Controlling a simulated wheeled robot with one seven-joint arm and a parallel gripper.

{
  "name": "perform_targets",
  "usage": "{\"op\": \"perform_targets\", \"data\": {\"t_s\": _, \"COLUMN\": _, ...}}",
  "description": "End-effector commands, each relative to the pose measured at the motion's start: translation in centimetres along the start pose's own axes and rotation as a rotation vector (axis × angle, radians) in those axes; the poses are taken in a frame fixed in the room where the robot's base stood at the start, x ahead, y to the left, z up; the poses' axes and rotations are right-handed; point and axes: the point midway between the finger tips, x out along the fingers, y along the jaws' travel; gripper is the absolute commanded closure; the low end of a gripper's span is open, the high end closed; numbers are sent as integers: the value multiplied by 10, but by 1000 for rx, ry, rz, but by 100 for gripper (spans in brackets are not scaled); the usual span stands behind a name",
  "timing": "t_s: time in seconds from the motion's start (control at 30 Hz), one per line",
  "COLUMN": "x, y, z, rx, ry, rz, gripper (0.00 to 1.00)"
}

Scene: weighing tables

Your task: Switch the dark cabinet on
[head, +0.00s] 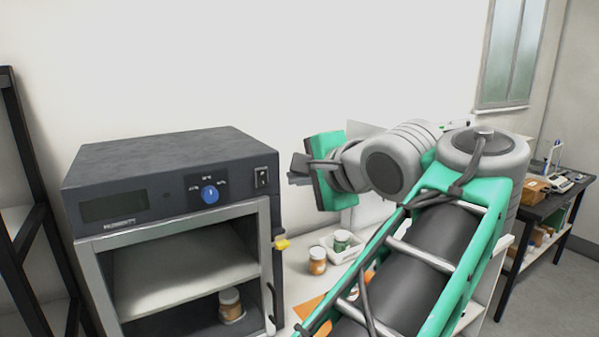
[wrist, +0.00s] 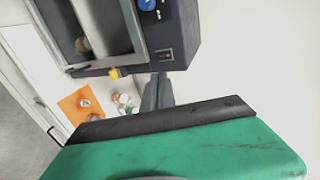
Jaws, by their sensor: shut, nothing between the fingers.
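The dark cabinet (head: 165,160) stands on the left in the head view, with a blank dark display and an open shelf front. A blue knob (head: 210,195) is on its front panel. A rocker switch (head: 262,178) is at the panel's right end; which way it is tipped is too small to tell. In the wrist view the switch (wrist: 165,55) is just beyond my fingertips. My gripper (head: 297,165) is shut and empty, just right of the cabinet at about switch height. Its narrow dark fingers (wrist: 158,88) point toward the cabinet; I see no contact with the switch.
A jar (head: 230,303) is inside the cabinet. A yellow tab (head: 282,244) sticks out at its right edge. A dark rack (head: 22,215) stands at far left.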

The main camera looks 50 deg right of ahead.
Motion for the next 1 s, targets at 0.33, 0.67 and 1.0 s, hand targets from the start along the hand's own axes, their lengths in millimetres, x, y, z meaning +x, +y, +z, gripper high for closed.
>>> {"op": "perform_targets", "data": {"t_s": 0.33, "x": -1, "y": 0, "z": 1, "rx": -3, "ry": -2, "rz": 0, "gripper": 100}}
{"op": "perform_targets", "data": {"t_s": 0.67, "x": 101, "y": 74, "z": 84, "rx": -394, "ry": -183, "rz": 152, "gripper": 100}}
{"op": "perform_targets", "data": {"t_s": 1.0, "x": 116, "y": 285, "z": 243, "rx": -1285, "ry": -644, "rz": 456, "gripper": 100}}
